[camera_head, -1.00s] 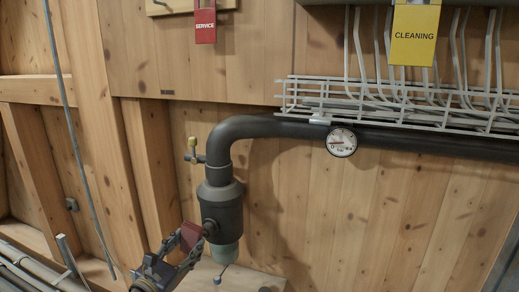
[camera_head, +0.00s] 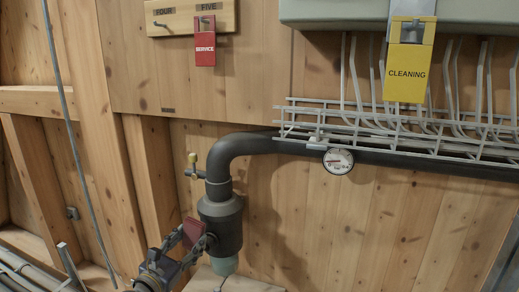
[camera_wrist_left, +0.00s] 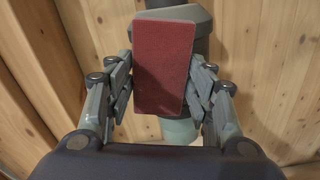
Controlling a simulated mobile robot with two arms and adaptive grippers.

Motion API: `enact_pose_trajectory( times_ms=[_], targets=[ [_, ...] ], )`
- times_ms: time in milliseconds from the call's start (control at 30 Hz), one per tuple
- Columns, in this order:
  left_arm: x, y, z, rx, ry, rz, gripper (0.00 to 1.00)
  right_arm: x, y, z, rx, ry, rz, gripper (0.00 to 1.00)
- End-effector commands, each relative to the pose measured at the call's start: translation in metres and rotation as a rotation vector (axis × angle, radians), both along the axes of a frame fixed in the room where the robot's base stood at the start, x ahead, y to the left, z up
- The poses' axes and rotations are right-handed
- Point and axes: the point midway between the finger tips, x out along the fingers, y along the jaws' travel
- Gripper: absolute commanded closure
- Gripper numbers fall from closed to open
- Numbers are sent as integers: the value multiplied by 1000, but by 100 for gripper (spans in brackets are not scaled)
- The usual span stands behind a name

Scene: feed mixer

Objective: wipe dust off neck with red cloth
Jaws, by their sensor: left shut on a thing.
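The red cloth (camera_head: 194,232) is a small flat red pad. My left gripper (camera_head: 182,246) is shut on it, and the pad is held at the left side of the dark pipe body. In the left wrist view the red cloth (camera_wrist_left: 163,66) stands upright between the two fingers of my left gripper (camera_wrist_left: 163,88). The pipe body (camera_head: 221,222) shows behind it, with a pale green lower end (camera_head: 224,265). The neck is probably this upright pipe part; I cannot make out dust on it. Whether the cloth touches the pipe is unclear. My right gripper is not in view.
A small brass valve (camera_head: 193,166) sticks out left of the pipe bend. A round gauge (camera_head: 338,161) and a white wire rack (camera_head: 400,130) are at the right. A red SERVICE tag (camera_head: 205,45) and a yellow CLEANING tag (camera_head: 408,70) hang above.

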Motion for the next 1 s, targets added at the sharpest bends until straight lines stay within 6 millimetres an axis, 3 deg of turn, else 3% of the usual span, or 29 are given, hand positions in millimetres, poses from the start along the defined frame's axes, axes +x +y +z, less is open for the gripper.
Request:
enact_pose_trajectory(
  times_ms=[33, 133, 467, 667, 1000],
  targets=[
    [-13, -4, -11, 4, 11, 4, 70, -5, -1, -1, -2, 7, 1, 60],
    [-34, -8, -18, 12, 9, 21, 70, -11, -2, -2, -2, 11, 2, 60],
    [-132, -22, -26, 26, 1, 97, 70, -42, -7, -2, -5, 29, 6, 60],
    [-194, -25, -12, 23, -2, 155, 70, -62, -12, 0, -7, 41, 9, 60],
    [-286, -16, 36, 5, 2, 279, 70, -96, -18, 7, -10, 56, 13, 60]
  ],
)
